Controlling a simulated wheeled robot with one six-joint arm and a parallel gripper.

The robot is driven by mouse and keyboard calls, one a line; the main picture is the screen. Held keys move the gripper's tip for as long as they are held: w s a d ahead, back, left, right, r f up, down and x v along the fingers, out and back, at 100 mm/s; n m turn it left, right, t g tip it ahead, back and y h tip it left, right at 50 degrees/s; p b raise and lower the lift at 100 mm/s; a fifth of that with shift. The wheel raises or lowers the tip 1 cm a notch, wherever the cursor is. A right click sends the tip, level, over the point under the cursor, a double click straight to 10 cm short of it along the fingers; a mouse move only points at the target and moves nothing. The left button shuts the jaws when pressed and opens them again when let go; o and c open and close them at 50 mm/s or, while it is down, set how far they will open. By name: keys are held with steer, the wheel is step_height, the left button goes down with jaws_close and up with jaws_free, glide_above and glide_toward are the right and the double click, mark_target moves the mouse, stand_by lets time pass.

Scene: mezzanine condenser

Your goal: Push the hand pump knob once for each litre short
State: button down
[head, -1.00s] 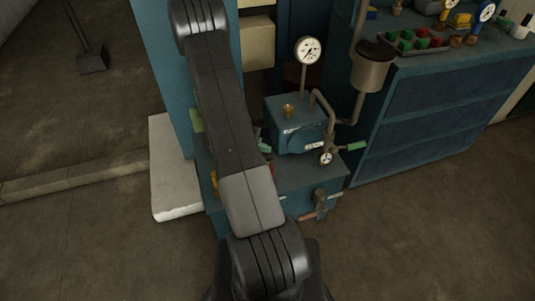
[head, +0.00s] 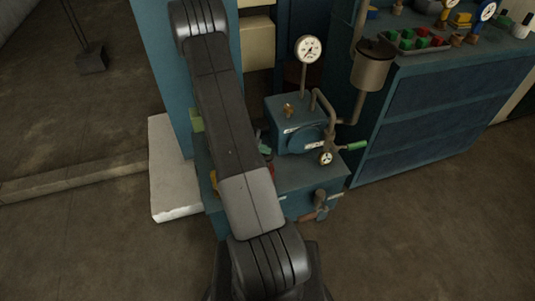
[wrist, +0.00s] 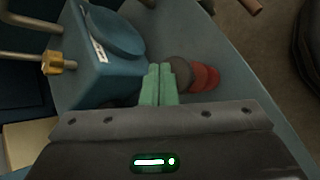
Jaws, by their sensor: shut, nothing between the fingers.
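In the wrist view my gripper (wrist: 159,70) is shut and empty, its two green fingers side by side. Just right of the fingertips is a round red knob (wrist: 207,77) with a dark brown round part (wrist: 178,72) on its near-left side. I cannot tell whether the fingertips touch the dark part. The blue pump-like housing (wrist: 100,48) is left of the fingers, with a brass fitting (wrist: 58,63) beside it. In the head view this blue housing (head: 296,118) stands on a blue base. My arm covers the base's left part; green fingertips (head: 264,149) show beside the arm.
A round white gauge (head: 309,48) stands above the housing; its reading is too small to tell. A green-handled valve (head: 355,146) and a metal cup (head: 373,66) are at its right. A brown lever (head: 319,200) sticks out in front. A blue cabinet (head: 445,100) stands right.

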steer(key=shift+f+b, duration=1.8)
steer(key=shift+b, duration=0.25)
stand_by(1.4)
steer(key=shift+r, duration=0.1)
steer(key=shift+r+p, duration=1.3)
steer(key=shift+r, duration=1.35)
steer(key=shift+r, duration=0.1)
steer(key=shift+r+p, duration=1.25)
steer(key=shift+r, duration=1.15)
